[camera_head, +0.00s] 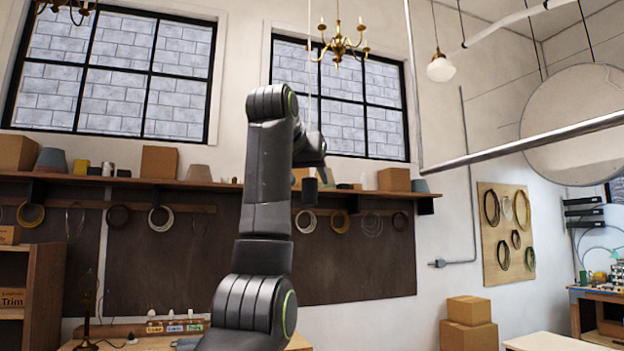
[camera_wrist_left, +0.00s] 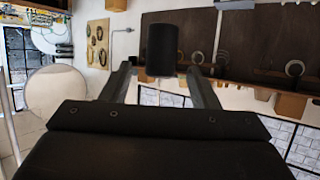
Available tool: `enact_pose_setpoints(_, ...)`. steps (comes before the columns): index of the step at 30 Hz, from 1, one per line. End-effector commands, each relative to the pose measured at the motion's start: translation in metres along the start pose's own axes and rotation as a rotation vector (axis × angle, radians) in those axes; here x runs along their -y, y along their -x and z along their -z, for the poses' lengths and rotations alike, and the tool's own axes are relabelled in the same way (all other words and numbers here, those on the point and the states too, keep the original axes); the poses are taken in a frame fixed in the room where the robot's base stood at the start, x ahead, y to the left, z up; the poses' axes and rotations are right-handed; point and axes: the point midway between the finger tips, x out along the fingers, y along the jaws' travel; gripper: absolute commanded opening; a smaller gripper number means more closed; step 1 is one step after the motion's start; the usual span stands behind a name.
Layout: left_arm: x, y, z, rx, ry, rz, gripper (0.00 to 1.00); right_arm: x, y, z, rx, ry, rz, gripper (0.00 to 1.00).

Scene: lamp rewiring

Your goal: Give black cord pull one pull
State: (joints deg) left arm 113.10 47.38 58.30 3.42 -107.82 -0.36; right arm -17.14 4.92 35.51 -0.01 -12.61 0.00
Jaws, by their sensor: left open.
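The black cord pull (camera_head: 309,191) is a small dark cylinder just below the end of my left arm in the head view. A thin pale cord comes down from above towards it, partly hidden by the arm. In the left wrist view the black cord pull (camera_wrist_left: 162,50) shows large, in the gap between the tips of my left gripper (camera_wrist_left: 156,74). The two fingers are apart, with space visible on each side of the pull. I cannot tell whether it is between the fingers or just beyond them. My right gripper is not in view.
A brass chandelier (camera_head: 340,46) and a white globe lamp (camera_head: 440,68) hang above. A wall shelf (camera_head: 120,181) with boxes and pots runs behind the arm, with coils below it. Cardboard boxes (camera_head: 468,322) stand at the lower right. A metal rail (camera_head: 500,150) crosses the right side.

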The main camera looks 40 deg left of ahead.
Motion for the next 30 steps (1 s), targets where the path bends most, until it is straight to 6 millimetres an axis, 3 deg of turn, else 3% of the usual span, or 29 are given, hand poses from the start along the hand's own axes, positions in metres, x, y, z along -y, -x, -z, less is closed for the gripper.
enact_pose_setpoints(3,0.0,-0.021,0.002,0.003,0.0,0.001,0.55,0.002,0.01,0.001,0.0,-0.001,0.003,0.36)
enact_pose_setpoints(9,0.0,-0.042,0.001,0.002,0.0,0.001,0.55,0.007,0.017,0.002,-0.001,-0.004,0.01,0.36)
enact_pose_setpoints(21,0.0,-0.048,0.0,-0.001,0.001,0.0,0.54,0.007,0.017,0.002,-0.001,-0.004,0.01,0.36)
enact_pose_setpoints(30,0.0,-0.048,0.0,-0.001,0.001,0.0,0.14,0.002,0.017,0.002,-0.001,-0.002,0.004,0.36)
